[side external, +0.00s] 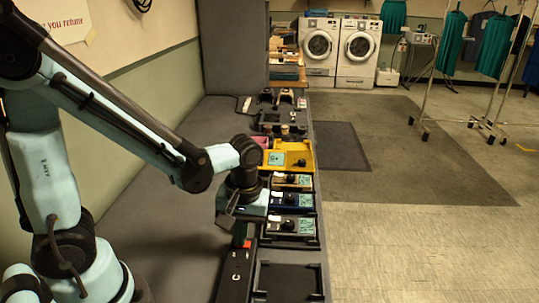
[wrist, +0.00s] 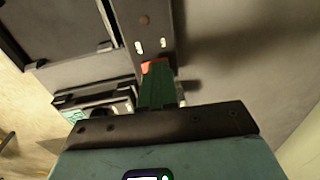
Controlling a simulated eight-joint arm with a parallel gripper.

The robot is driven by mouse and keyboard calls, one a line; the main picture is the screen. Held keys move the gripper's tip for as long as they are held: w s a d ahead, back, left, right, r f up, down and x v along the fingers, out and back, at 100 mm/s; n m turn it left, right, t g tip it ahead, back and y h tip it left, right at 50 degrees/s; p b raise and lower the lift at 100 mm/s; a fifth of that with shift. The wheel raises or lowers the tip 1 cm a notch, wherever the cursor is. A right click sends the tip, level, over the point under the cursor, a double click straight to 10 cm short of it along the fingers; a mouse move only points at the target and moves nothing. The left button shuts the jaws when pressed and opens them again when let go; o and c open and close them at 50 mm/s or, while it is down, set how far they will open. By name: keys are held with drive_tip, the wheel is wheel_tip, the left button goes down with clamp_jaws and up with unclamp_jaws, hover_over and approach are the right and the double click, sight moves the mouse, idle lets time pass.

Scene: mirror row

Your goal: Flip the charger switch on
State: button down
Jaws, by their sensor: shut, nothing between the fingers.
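A red-orange rocker switch (side external: 248,243) sits on a narrow dark strip (side external: 234,282) along the counter. In the wrist view the switch (wrist: 155,66) shows just past the fingertips, partly hidden by them; the strip (wrist: 143,28) runs away beyond it. My gripper (side external: 239,240) is shut and empty, pointing down at the strip beside the switch. In the wrist view its dark green fingers (wrist: 156,78) are together, right by the switch. I cannot tell whether they touch it, or which way the switch is tilted.
Right of the strip are an empty black tray (side external: 288,281) and several chargers with green screens, including a grey one (side external: 291,226), a blue one (side external: 291,199) and a yellow one (side external: 287,157). The grey counter (side external: 178,240) left of the strip is clear.

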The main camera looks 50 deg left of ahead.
sight(248, 244)
drive_tip(key=shift+w+d+r, duration=0.1)
drive_tip(key=shift+w+d, duration=0.25)
drive_tip(key=shift+r, duration=0.1)
wheel_tip(248, 244, up, 14)
drive_tip(key=w+d, duration=0.1)
drive_tip(key=shift+w+d, duration=0.15)
idle(0.6)
drive_tip(key=shift+s+a, duration=0.5)
drive_tip(key=shift+f, duration=0.2)
